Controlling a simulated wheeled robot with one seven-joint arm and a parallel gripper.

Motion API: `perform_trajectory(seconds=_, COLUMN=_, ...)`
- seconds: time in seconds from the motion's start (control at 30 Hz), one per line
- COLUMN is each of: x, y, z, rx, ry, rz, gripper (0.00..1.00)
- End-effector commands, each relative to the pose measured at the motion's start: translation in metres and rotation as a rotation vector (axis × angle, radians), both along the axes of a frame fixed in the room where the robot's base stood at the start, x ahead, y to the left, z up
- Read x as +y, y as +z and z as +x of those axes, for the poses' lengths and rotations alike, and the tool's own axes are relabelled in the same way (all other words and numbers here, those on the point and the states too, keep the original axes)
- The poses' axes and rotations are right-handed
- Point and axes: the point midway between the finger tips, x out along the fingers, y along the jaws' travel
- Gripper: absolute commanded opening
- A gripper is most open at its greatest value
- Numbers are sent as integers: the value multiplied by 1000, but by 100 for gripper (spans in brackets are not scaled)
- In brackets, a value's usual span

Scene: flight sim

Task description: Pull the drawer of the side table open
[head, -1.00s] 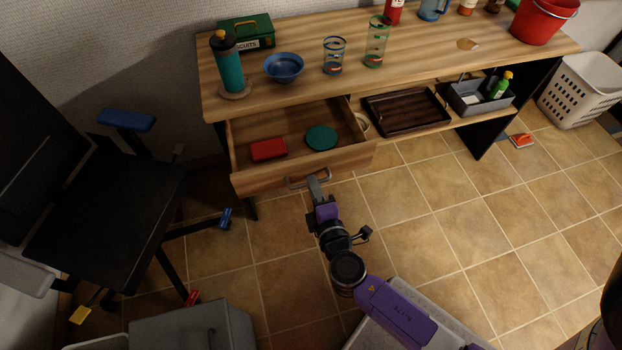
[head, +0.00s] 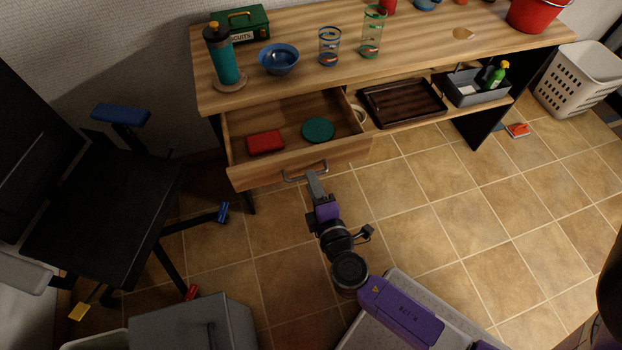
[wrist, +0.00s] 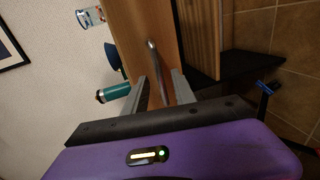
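The side table's wooden drawer (head: 345,153) is pulled well out from under the tabletop (head: 400,48). A red box (head: 265,142) and a green disc (head: 318,130) lie inside it. The drawer's metal handle (head: 304,173) is on its front. My gripper (head: 313,180) is at the handle, in front of the drawer. In the wrist view, my gripper (wrist: 160,88) has its two fingers apart, with the handle bar (wrist: 156,65) between them. A gap seems to show beside the bar, so the fingers do not look clamped on it.
A black chair (head: 100,210) stands at the left and a grey bin (head: 195,335) at the lower left. A teal bottle (head: 221,58), a blue bowl (head: 279,60) and glasses stand on the tabletop. The tiled floor (head: 430,220) right of my arm is clear.

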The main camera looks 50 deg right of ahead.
Motion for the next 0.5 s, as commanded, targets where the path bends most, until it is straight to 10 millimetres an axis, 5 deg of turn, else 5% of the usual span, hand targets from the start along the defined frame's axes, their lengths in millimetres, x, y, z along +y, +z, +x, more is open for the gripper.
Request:
perform_trajectory(seconds=0.23, x=23, y=6, z=-34, rx=2, ry=2, rz=1, gripper=32)
perform_trajectory(seconds=0.5, x=32, y=12, z=-48, rx=0, ry=-1, rz=0, gripper=32)
